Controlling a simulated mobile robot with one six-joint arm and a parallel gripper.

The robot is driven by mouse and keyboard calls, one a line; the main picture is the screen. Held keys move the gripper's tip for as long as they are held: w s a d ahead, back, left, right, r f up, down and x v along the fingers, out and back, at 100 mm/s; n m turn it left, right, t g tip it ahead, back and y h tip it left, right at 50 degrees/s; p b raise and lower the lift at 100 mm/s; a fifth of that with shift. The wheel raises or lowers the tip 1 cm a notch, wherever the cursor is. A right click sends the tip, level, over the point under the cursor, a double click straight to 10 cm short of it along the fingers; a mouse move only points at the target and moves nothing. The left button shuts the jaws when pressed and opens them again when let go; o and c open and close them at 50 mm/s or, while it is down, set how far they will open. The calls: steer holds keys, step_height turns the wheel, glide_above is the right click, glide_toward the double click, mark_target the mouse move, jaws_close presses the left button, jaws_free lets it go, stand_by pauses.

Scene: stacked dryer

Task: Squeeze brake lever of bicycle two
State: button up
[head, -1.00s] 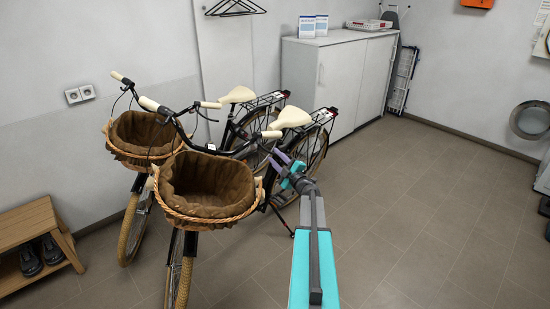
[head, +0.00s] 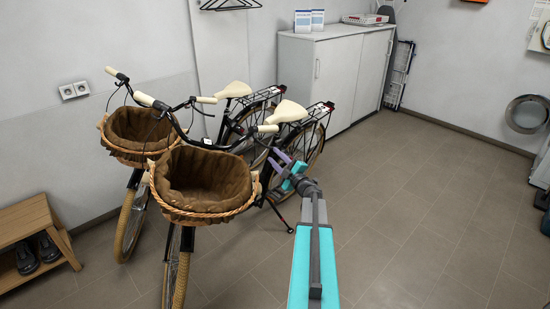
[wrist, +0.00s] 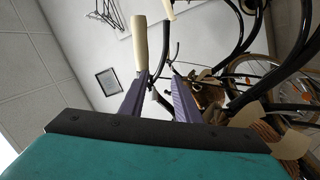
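Two bicycles stand side by side. The nearer one has a brown-lined wicker basket (head: 203,182) and cream handlebar grips, one on the right (head: 266,129) and one on the left (head: 151,102). The farther one has a similar basket (head: 139,133). No label tells which is bicycle two. My gripper (head: 282,167) is open and empty, below and right of the nearer bicycle's right grip. In the wrist view, a cream grip (wrist: 139,43) and a dark handlebar part (wrist: 160,63) show beyond my spread purple fingers (wrist: 155,100). I cannot clearly make out the brake lever.
A wooden shoe bench (head: 30,222) with dark shoes stands at the left. A white cabinet (head: 338,75) stands behind the bicycles. The tiled floor (head: 420,200) at the right is open.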

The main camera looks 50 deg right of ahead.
steer(key=s, duration=0.1)
steer(key=s+a, duration=0.1)
steer(key=s, duration=0.1)
steer(key=shift+s+a+b, duration=0.1)
steer(key=shift+a+b, duration=0.25)
steer(key=shift+s+f, duration=0.1)
steer(key=shift+s, duration=0.05)
stand_by(0.9)
steer(key=b+v, duration=0.3)
steer(key=v, duration=1)
steer(key=shift+s+b, duration=0.25)
steer(key=shift+b, duration=0.15)
